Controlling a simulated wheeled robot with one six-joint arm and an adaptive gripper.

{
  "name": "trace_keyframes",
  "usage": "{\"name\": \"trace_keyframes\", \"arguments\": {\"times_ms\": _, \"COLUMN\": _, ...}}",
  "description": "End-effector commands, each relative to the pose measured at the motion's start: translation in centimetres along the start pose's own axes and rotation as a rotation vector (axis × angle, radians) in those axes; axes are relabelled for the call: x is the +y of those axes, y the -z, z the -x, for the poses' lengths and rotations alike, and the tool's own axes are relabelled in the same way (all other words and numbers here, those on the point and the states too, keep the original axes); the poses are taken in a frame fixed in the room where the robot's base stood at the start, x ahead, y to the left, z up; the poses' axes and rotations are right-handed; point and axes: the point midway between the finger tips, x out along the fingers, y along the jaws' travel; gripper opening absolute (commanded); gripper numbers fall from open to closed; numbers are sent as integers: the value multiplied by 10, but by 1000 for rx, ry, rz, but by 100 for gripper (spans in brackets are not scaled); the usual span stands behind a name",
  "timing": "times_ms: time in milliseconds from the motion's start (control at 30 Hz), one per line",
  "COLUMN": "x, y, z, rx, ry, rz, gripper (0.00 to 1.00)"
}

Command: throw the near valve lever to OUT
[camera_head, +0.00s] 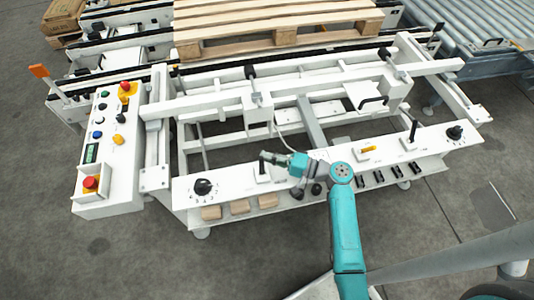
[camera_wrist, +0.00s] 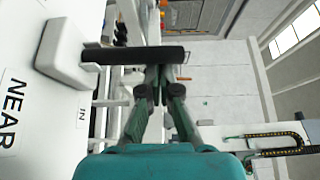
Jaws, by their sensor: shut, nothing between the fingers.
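The near valve lever (camera_wrist: 135,54) is a black bar standing out from a white block (camera_wrist: 62,52) on the white panel, with "NEAR" and "IN" labels beside it in the wrist view. An OUT label is not visible. In the head view the lever (camera_head: 263,172) stands on the front panel, partly covered at its top by my gripper (camera_head: 270,158). In the wrist view my gripper (camera_wrist: 158,88) is shut and empty, its fingertips close to the lever's free half on the side of the IN label. I cannot tell whether they touch it.
A black knob (camera_head: 203,187) is to the left, with tan blocks (camera_head: 240,207) on the shelf below. A control box (camera_head: 108,145) with buttons is at far left.

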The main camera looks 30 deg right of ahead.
Motion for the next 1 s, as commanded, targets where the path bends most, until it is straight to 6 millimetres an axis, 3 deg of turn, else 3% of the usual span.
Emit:
{"name": "trace_keyframes", "arguments": {"times_ms": 133, "x": 0, "y": -8, "z": 4, "rx": 0, "ry": 65, "rz": 107, "gripper": 0}}
{"name": "trace_keyframes", "arguments": {"times_ms": 1000, "x": 3, "y": -29, "z": 16, "rx": -4, "ry": 58, "rz": 99, "gripper": 0}}
